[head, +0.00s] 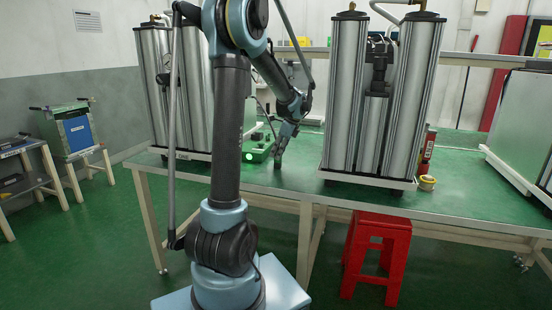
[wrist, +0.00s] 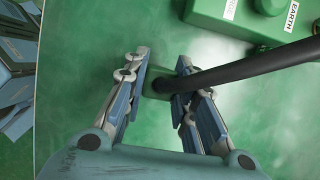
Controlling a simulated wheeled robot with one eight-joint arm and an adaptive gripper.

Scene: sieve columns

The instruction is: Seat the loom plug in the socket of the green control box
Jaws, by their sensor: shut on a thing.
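The green control box (head: 258,148) sits on the green-topped bench, with a lit green lamp at its near end. In the wrist view, part of the control box (wrist: 240,15) with an EARTH label shows at the upper right. My gripper (head: 281,147) is just right of the box, pointing down close over the bench top. In the wrist view, my gripper (wrist: 164,72) is shut on the small green loom plug (wrist: 154,76), from which a thick black cable runs off right. The plug (head: 278,164) shows below the fingers in the head view. The socket cannot be made out.
Tall silver sieve columns (head: 345,95) stand on a white base to the right, and more columns (head: 158,75) stand at the left. A yellow tape roll (head: 427,183) lies near the bench's front edge. A red stool (head: 378,245) stands below.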

